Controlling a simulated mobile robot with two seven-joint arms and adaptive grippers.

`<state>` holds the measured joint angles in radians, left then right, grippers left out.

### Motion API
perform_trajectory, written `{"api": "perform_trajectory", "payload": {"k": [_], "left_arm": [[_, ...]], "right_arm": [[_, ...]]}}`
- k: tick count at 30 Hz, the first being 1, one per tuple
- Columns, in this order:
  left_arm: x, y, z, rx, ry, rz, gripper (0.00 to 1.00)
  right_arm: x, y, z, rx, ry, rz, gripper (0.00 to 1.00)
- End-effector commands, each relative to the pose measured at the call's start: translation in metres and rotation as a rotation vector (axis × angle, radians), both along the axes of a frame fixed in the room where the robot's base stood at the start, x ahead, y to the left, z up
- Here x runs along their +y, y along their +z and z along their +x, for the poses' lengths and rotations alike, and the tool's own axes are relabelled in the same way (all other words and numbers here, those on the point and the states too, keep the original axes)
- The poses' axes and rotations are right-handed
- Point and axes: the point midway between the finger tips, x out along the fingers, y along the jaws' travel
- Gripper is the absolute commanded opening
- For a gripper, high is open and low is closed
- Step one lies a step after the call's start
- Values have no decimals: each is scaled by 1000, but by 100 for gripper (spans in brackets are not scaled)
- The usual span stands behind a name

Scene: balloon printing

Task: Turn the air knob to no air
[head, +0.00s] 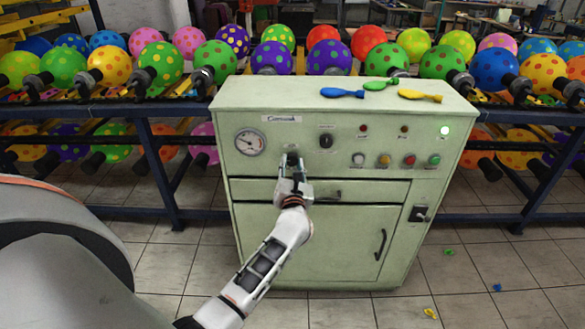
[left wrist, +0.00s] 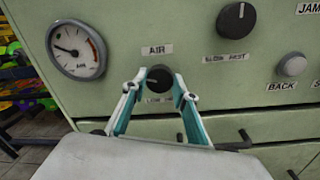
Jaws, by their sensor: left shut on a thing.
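The green control cabinet (head: 350,125) stands ahead of me. The air knob (left wrist: 160,78) is a black round knob on its front panel, under an "AIR" label. My left gripper (head: 292,172) reaches up to the panel from below. In the left wrist view, the fingers of the left gripper (left wrist: 157,82) sit on both sides of the knob, shut on it. A second label below the knob is partly hidden by the gripper and cannot be fully read. The right gripper does not show in either view.
A pressure gauge (left wrist: 76,50) is left of the air knob, and a larger black knob (left wrist: 236,19) is to its upper right. A drawer handle (head: 328,196) lies just below. Deflated balloons, among them a blue one (head: 342,92), lie on the cabinet top. Racks of inflated balloons stand behind.

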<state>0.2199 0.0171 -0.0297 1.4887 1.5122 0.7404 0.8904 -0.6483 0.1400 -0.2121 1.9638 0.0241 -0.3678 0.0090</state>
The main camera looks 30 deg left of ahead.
Motion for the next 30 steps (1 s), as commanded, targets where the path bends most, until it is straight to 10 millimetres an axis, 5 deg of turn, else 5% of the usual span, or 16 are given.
{"api": "perform_trajectory", "payload": {"k": [12,30], "left_arm": [[1,-5,-1,-204,2,-338,7],[1,-5,-1,-480,3,-791,7]], "right_arm": [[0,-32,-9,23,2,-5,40],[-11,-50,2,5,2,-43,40]]}}
